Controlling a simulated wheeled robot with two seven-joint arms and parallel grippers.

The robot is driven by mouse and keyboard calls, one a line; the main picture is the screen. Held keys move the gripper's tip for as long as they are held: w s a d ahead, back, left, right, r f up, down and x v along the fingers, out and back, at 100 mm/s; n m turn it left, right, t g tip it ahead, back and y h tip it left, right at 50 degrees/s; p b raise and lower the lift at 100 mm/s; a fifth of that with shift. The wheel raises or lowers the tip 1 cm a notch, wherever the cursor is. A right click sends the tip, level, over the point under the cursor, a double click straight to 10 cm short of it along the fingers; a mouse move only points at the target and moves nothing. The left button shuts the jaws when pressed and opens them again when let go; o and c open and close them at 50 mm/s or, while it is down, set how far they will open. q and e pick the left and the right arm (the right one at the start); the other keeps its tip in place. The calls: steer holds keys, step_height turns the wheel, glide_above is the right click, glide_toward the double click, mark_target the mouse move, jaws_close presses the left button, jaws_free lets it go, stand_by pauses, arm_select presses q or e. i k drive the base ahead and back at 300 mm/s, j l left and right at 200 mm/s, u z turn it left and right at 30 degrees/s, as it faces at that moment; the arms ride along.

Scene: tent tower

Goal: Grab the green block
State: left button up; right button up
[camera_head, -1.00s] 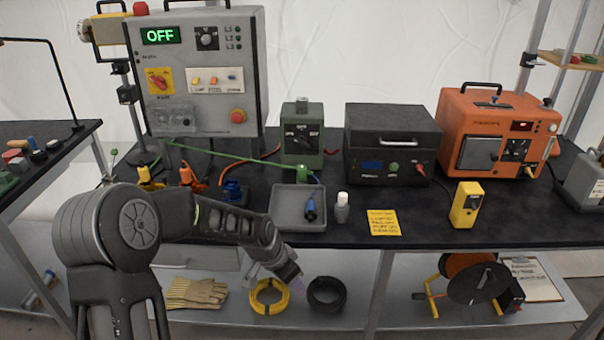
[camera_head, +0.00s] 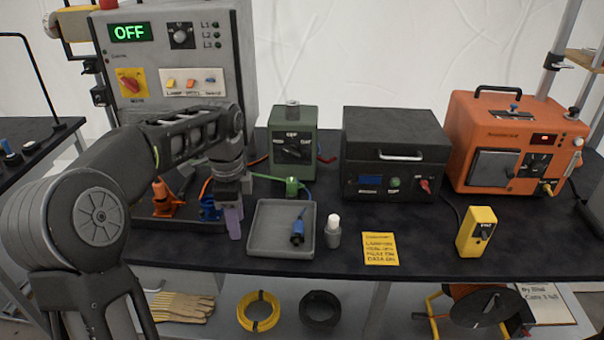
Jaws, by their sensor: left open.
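A small bright green block-like plug (camera_head: 291,187) lies on the dark bench behind the grey tray, with a green cable running left from it. A larger dull green box (camera_head: 292,150) with a dial stands behind it. I cannot tell for certain which of these is the green block. My left gripper (camera_head: 233,222) is open and points down at the left of the tray, apart from the green plug and empty as far as I see. My right gripper is not in view.
The grey tray (camera_head: 254,250) holds a blue plug (camera_head: 298,230). A small white-capped bottle (camera_head: 333,229) stands at its right. Blue (camera_head: 209,208) and orange (camera_head: 164,199) plugs are left of my gripper. A black box (camera_head: 392,150) stands at the back.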

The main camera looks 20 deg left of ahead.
mark_target(292, 191)
steer(key=i, duration=0.95)
